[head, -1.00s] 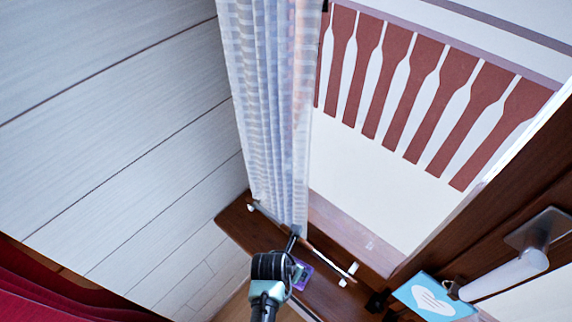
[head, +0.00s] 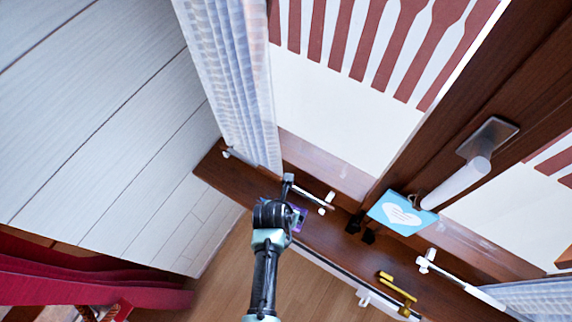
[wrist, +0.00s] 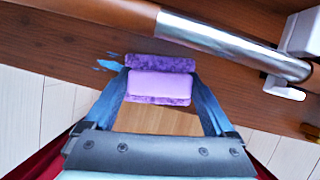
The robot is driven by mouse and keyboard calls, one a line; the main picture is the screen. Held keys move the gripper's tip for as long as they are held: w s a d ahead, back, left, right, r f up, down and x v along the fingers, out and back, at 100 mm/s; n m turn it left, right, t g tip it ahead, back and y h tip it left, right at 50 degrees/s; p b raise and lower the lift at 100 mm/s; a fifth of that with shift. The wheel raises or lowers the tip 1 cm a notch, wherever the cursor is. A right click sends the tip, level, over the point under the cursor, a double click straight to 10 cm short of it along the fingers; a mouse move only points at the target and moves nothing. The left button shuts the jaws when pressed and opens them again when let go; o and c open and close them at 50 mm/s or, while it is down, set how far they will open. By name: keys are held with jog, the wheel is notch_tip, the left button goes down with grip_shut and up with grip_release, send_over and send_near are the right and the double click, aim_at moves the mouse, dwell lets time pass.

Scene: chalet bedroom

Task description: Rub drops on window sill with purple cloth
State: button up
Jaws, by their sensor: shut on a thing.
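The brown wooden window sill (head: 330,238) runs below the window, and it also shows in the wrist view (wrist: 45,48). My gripper (wrist: 163,92) is shut on the purple cloth (wrist: 160,85), a folded pad between its fingertips. The cloth is over the sill's front edge in the wrist view; I cannot tell whether it touches the wood. Blue drops (wrist: 108,64) lie on the sill just left of the cloth. In the head view my gripper (head: 292,214) is at the left part of the sill and mostly hides the cloth (head: 299,218).
A rod (wrist: 235,45) with a white bracket (wrist: 303,35) crosses the sill close to my gripper. A pale curtain (head: 235,90) hangs at left.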

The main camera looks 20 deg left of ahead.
jog(key=shift+w+a+b, duration=0.2)
jog(key=shift+w+a, duration=0.05)
jog(key=shift+a, duration=1.45)
jog(key=shift+w+a+b, duration=0.2)
jog(key=shift+a, duration=1.5)
jog(key=shift+w+a+f+b, duration=0.1)
jog(key=shift+a+b, duration=0.25)
jog(key=shift+a, duration=0.5)
jog(key=shift+w+a+f+b, duration=0.1)
jog(key=shift+a+b, duration=0.2)
jog(key=shift+a, duration=0.55)
notch_tip(320, 180, up, 6)
jog(key=p, duration=0.6)
jog(key=shift+p, duration=0.3)
jog(key=shift+r, duration=0.15)
notch_tip(320, 180, up, 3)
jog(key=p, duration=0.3)
